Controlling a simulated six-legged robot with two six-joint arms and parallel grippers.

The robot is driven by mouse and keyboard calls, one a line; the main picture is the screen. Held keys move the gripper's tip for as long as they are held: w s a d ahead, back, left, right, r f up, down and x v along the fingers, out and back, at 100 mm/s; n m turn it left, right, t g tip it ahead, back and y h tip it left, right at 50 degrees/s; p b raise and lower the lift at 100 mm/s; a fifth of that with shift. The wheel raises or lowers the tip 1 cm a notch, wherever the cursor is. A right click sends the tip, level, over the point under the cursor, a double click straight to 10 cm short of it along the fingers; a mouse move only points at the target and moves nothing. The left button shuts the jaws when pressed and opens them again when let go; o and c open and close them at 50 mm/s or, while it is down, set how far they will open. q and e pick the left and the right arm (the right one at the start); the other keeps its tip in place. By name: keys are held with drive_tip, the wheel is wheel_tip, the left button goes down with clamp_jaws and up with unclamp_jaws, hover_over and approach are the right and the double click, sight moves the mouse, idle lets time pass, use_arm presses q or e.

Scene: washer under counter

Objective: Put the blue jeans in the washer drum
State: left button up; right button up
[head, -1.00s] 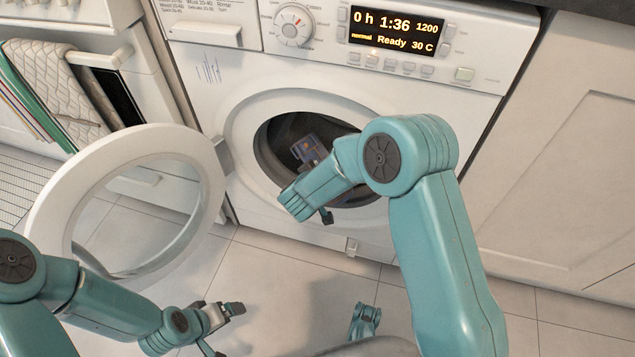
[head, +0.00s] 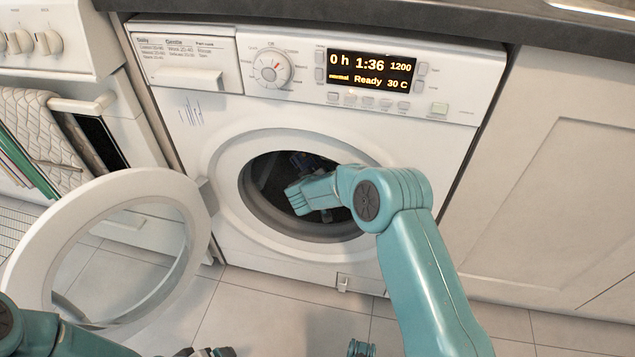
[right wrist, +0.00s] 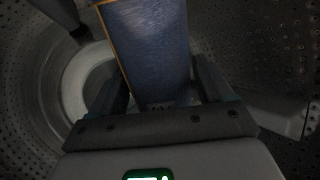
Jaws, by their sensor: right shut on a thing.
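The blue jeans (right wrist: 155,45) show in the right wrist view as a folded blue denim panel with an orange seam. My right gripper (right wrist: 165,92) is shut on them, with a finger on each side, inside the perforated drum (right wrist: 285,70). In the head view my right arm reaches through the open washer (head: 345,130) doorway, and the jeans are only a dark patch (head: 308,160) in the drum's shade. My left gripper (head: 207,352) is cut off by the bottom edge of the head view, outside the washer; its jaw opening is hidden.
The round washer door (head: 35,245) stands wide open at the left, between my left arm and the opening. The counter edge (head: 330,22) runs above the washer. A cabinet (head: 555,180) is at the right. The tiled floor (head: 260,310) in front is bare.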

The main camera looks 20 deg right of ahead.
drive_tip(key=shift+w+r, duration=0.1)
drive_tip(key=o, duration=1.3)
drive_tip(key=shift+o, duration=0.2)
drive_tip(key=v, duration=1.6)
drive_tip(key=s+a+r+g+y+p, duration=0.1)
drive_tip(key=s+a+g+y+p, duration=0.3)
drive_tip(key=s+p, duration=0.6)
drive_tip(key=s+r+g+y+p, duration=0.2)
drive_tip(key=s+g+p, duration=0.3)
drive_tip(key=s+p, duration=0.55)
use_arm(q)
drive_tip(key=s+d+r+g+p, duration=0.1)
drive_tip(key=s+r+p, duration=0.2)
drive_tip(key=r+p, duration=0.7)
drive_tip(key=s+d+r+g+p, duration=0.1)
drive_tip(key=s+r+p, duration=0.2)
drive_tip(key=r+p, duration=0.7)
wheel_tip(320, 180, up, 20)
drive_tip(key=shift+f+m+h, duration=0.15)
drive_tip(key=shift+m+h, duration=0.15)
use_arm(e)
drive_tip(key=s+a+r+m+y, duration=0.1)
drive_tip(key=s+r+m+y, duration=0.1)
drive_tip(key=s+r, duration=0.3)
drive_tip(key=s+a+r+m+y, duration=0.1)
drive_tip(key=s+r, duration=0.4)
drive_tip(key=r, duration=0.6)
drive_tip(key=shift+a+r+m+y, duration=0.15)
drive_tip(key=shift+m+y, duration=0.45)
